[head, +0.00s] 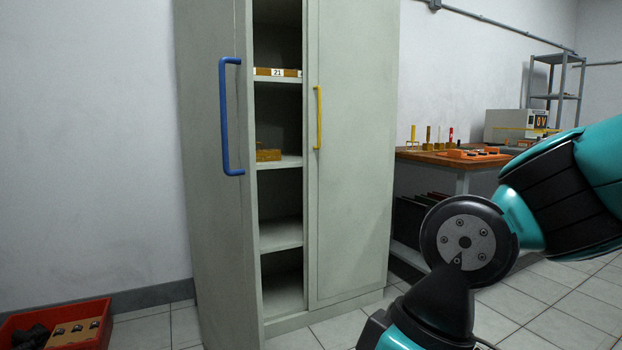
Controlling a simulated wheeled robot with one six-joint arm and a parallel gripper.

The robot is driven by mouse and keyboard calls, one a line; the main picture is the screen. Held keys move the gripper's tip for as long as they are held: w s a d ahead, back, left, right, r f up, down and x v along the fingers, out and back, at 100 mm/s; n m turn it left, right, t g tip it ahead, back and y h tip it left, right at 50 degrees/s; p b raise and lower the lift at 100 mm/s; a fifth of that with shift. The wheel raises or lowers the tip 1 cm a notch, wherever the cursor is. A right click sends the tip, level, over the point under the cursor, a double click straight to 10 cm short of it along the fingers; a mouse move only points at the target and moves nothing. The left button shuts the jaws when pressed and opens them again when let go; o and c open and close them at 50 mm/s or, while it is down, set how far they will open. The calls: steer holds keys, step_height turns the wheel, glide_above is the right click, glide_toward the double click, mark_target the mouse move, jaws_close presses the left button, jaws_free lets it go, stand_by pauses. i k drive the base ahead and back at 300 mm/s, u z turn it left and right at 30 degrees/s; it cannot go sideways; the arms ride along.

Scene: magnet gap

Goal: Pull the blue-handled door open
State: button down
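A tall grey-green cabinet (289,323) stands against the wall left of the middle in the head view. Its left door (212,200) carries a long blue vertical handle (225,120) and stands partly open, swung outward so the shelves show beside it. Its right door (355,160) carries a yellow handle (318,118) and looks closed. My teal and black arm crosses the right side, apart from the cabinet. My gripper is not in the picture, and nothing touches the blue handle.
A red crate (20,322) with dark items and a tan block sits on the floor at lower left. A workbench (440,158) with tools stands right of the cabinet, with a metal shelf rack (560,80) behind. Tiled floor (150,330) is bare between crate and cabinet.

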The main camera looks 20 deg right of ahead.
mark_target(214, 41)
steer(key=z, duration=0.1)
steer(key=i, duration=0.9)
steer(key=u, duration=0.4)
